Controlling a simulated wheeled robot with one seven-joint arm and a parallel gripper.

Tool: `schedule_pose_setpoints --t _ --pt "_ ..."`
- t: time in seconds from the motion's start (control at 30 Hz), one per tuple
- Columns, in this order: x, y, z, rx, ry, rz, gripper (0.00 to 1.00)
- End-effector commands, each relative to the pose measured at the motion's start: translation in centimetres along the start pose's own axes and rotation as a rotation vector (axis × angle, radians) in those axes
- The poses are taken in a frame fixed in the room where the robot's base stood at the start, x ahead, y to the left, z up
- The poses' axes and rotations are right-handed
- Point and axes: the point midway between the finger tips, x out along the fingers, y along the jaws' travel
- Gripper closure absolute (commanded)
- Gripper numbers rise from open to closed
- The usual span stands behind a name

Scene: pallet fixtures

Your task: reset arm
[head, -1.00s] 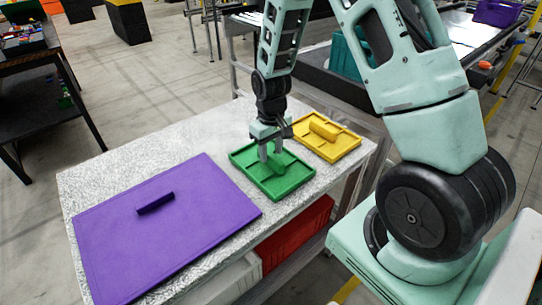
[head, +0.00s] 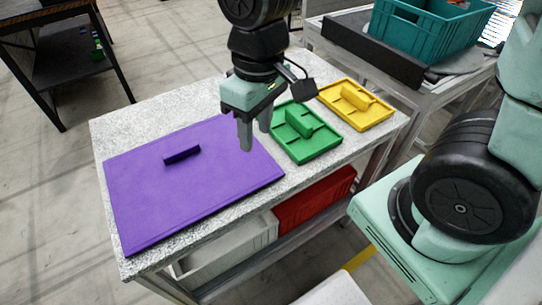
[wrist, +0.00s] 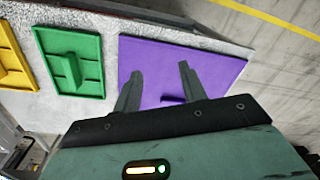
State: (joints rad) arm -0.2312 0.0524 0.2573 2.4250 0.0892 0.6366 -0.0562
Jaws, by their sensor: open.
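My gripper (head: 256,135) is open and empty in the head view, raised above the table near the right edge of the purple board. In the wrist view, my gripper's two fingers (wrist: 158,85) are spread apart with nothing between them. The purple board (head: 230,180) lies flat on the table with a dark purple bar-shaped handle (head: 181,154) on it. The green tray (head: 318,151) with a green raised block (head: 299,123) sits just right of my gripper. The yellow tray (head: 371,119) with a yellow block (head: 354,97) lies further right.
The speckled table (head: 125,130) carries all three pieces. Below it are a white bin (head: 230,250) and a red bin (head: 315,200). A teal crate (head: 425,35) stands on a bench at the back right. A dark shelf (head: 80,60) stands at the left.

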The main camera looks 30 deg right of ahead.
Motion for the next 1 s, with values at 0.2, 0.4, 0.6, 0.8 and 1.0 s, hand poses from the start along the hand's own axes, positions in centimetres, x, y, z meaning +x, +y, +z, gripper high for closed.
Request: schedule_pose_setpoints --t 0.2,0.4,0.6,0.8,1.0 --pt "-0.6 -6.5 6.1 -0.182 -0.007 0.018 0.58" --pt "-0.6 -7.0 6.9 -0.199 -0.009 0.021 0.58" --pt "-0.6 -7.0 6.8 -0.198 -0.009 0.021 0.58" --pt "-0.6 -6.9 6.8 -0.198 -0.009 0.021 0.64" --pt "-0.6 -6.9 6.8 -0.198 -0.009 0.02 0.64"
